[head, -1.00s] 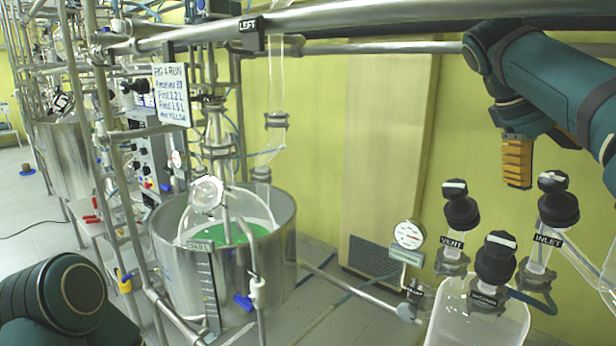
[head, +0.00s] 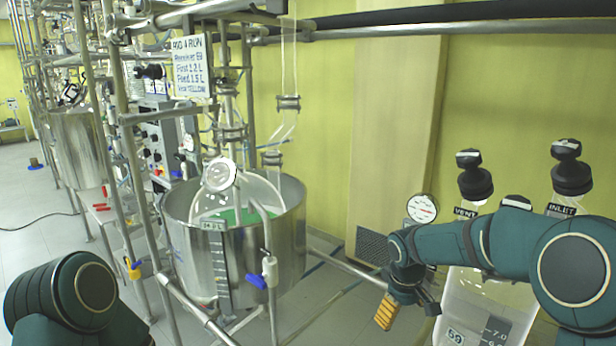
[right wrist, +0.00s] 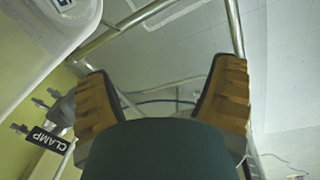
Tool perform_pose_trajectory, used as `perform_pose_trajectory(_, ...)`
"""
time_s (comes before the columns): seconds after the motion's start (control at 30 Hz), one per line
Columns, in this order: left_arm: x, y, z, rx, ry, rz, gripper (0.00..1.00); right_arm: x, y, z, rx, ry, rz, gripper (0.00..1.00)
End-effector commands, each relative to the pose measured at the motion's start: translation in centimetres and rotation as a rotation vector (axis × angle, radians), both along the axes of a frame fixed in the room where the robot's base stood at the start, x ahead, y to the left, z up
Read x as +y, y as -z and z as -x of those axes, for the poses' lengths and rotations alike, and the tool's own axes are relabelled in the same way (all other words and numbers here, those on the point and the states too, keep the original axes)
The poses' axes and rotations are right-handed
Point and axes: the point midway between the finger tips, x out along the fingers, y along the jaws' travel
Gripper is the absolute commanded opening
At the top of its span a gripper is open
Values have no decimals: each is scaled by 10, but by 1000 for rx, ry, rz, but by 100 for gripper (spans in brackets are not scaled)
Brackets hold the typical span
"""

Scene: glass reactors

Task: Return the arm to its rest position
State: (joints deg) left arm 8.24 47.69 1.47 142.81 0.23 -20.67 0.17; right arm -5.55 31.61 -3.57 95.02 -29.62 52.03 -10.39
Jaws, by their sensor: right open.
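My right arm (head: 500,245) reaches in from the right of the head view and crosses in front of the receiver vessel. Its gripper (head: 386,312) hangs low with orange finger pads. In the right wrist view its two orange fingers (right wrist: 163,95) stand wide apart with nothing between them. My left arm (head: 70,300) shows at the lower left of the head view as teal links; its gripper is out of view.
The clear receiver vessel (head: 470,315) stands behind my right arm, with black VENT (head: 475,175) and INLET (head: 570,170) knobs above it. A pressure gauge (head: 422,208) is beside it. A steel bath (head: 290,240) with green liquid stands left. A CLAMP tag (right wrist: 48,140) shows near the right fingers.

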Motion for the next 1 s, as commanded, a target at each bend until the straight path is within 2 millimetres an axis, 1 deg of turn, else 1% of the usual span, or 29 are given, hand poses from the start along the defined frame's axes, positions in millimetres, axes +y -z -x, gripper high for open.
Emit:
perform_pose_trajectory(0.03, 0, 8, 0, 1, 0, -1, 47, 12, 38, 11, 16, 9, -50, 84)
perform_pose_trajectory(0.07, 0, 11, 0, 1, 0, -1, 47, 20, 56, 17, 17, 18, -84, 84)
perform_pose_trajectory(0.1, 0, 15, 1, 1, 0, -2, 47, 31, 80, 26, 21, 37, -129, 84)
perform_pose_trajectory(0.17, 0, 21, 1, 2, 0, -2, 47, 46, 115, 43, 26, 72, -195, 84)
perform_pose_trajectory(0.2, 0, 25, 1, 4, 0, -2, 47, 56, 139, 55, 30, 101, -240, 84)
perform_pose_trajectory(0.27, -1, 32, 1, 5, 0, -3, 47, 71, 172, 77, 36, 157, -303, 84)
perform_pose_trajectory(0.3, -1, 36, 2, 5, 0, -3, 47, 79, 192, 92, 40, 201, -342, 84)
perform_pose_trajectory(0.37, -1, 43, 2, 6, 0, -4, 47, 90, 220, 117, 44, 273, -393, 84)
perform_pose_trajectory(0.4, -1, 47, 2, 7, 1, -5, 47, 96, 237, 133, 46, 323, -421, 84)
perform_pose_trajectory(0.5, -2, 56, 3, 8, 2, -6, 47, 106, 268, 172, 46, 447, -468, 84)
perform_pose_trajectory(0.6, -2, 63, 3, 9, 2, -7, 47, 110, 287, 204, 42, 550, -488, 84)
perform_pose_trajectory(0.7, -2, 66, 3, 9, 2, -7, 47, 110, 296, 224, 33, 620, -491, 84)
perform_pose_trajectory(0.8, -2, 68, 3, 9, 3, -7, 47, 110, 300, 234, 26, 656, -491, 84)
perform_pose_trajectory(1.0, -2, 67, 3, 9, 3, -7, 47, 110, 300, 236, 22, 665, -492, 84)
